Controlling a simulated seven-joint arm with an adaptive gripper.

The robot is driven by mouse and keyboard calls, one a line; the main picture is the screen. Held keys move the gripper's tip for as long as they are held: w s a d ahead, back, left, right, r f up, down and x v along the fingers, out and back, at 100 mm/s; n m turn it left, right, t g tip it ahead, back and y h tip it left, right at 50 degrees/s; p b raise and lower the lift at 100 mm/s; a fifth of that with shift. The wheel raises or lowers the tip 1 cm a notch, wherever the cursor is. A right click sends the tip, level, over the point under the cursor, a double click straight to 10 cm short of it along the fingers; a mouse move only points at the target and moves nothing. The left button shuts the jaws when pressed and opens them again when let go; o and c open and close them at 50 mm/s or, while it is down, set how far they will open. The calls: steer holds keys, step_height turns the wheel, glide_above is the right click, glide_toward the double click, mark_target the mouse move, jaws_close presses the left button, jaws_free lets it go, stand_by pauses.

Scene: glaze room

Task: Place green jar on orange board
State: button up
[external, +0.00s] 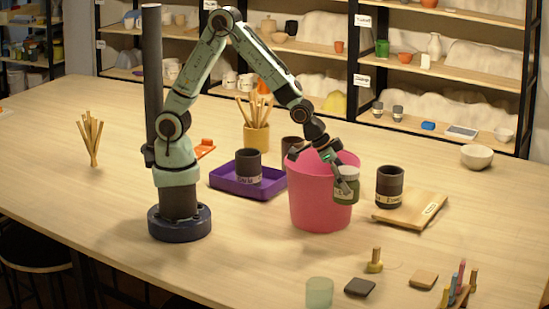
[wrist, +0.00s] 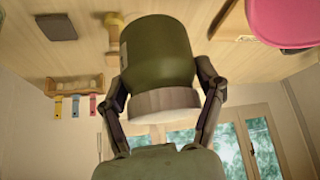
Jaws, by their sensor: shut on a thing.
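My gripper (external: 342,171) is shut on the green jar (external: 346,188), which has a pale lid. The jar is in the air in front of the right side of the pink bucket in the external view. In the wrist view the jar (wrist: 158,55) sits between both fingers, its pale lid toward the camera. A small orange piece (external: 205,149), which looks like the orange board, lies on the table behind the purple tray, right of my base. My arm and the tray may hide part of it.
The pink bucket (external: 318,205) stands beside the jar. The purple tray (external: 230,187) holds a dark cup (external: 248,166). A wooden board (external: 425,212) bears another dark cup (external: 389,186). A stick holder (external: 257,138) stands behind. The table's left front is clear.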

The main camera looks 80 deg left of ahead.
step_height(320, 180, up, 6)
steer(key=shift+w+a+r, duration=0.1)
steer(key=s+a+f+n+g+y, duration=0.1)
steer(key=a+n+y, duration=0.5)
steer(key=a, duration=1.3)
steer(key=s+a+n+g+y, duration=0.15)
steer(key=a+n, duration=0.75)
steer(key=a, duration=1)
steer(key=s+a+n+g, duration=0.4)
steer(key=s+a+n, duration=0.3)
steer(key=s+a, duration=0.5)
steer(key=s+a+n+g, duration=0.4)
steer(key=s+a+n, duration=0.35)
steer(key=s, duration=0.75)
glide_above(198, 152)
steer(key=shift+t, duration=0.25)
steer(key=f, duration=1.3)
steer(key=shift+s+d+f, duration=0.1)
steer(key=shift+d+f, duration=0.15)
steer(key=shift+a+f, duration=0.35)
steer(key=shift+f, duration=0.75)
steer(key=shift+a+f, duration=0.1)
steer(key=shift+f, duration=0.8)
